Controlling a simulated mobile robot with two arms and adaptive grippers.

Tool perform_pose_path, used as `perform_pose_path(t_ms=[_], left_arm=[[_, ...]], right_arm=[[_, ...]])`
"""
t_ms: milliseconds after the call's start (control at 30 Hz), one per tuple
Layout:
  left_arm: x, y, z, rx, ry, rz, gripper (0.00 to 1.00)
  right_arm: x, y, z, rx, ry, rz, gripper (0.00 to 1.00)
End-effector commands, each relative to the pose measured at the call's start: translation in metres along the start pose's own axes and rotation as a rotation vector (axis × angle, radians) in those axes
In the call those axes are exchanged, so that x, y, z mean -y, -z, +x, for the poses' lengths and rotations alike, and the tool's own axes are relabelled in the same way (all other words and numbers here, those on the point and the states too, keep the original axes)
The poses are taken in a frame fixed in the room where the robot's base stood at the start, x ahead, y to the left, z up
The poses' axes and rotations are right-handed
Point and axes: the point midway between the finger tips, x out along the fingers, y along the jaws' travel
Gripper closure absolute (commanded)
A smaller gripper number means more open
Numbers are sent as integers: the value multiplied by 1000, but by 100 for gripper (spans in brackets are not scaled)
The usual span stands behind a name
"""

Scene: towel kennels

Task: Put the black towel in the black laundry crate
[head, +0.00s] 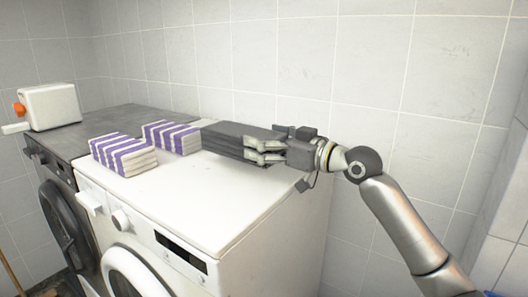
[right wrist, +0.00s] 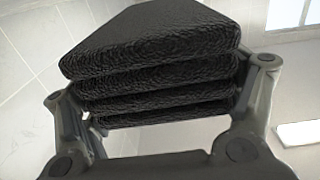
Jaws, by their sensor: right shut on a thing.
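The black towel (head: 235,138) is a folded, layered stack above the right end of the white washing machine's top in the head view. My right gripper (head: 268,150) is shut on its right end, with fingers on either side. In the right wrist view the towel (right wrist: 155,65) fills the space between the fingers of the gripper (right wrist: 165,110). I cannot tell whether the towel touches the machine top. No black laundry crate shows in either view. My left gripper is not in view.
Two purple-and-white striped folded towels (head: 124,154) (head: 172,136) lie on the white washing machine (head: 215,205). A dark machine (head: 95,128) stands to its left, with a white box-like appliance (head: 50,106) on it. A tiled wall (head: 300,60) is close behind. The front of the white top is clear.

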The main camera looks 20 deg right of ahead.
Motion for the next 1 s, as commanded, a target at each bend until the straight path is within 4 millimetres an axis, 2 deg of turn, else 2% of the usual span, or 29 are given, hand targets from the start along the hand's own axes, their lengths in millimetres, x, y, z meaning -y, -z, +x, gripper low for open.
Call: perform_pose_path(t_ms=[200,467,900,933,1000], left_arm=[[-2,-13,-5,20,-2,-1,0],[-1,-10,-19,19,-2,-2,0],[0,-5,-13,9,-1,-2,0],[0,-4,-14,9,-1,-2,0],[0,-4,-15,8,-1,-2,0]], right_arm=[[-8,-13,10,-2,0,3,44],[-9,-38,11,-2,0,1,44],[-9,-47,10,-3,0,0,44],[-9,-46,11,-1,0,0,12],[-9,-46,11,-1,0,0,3]])
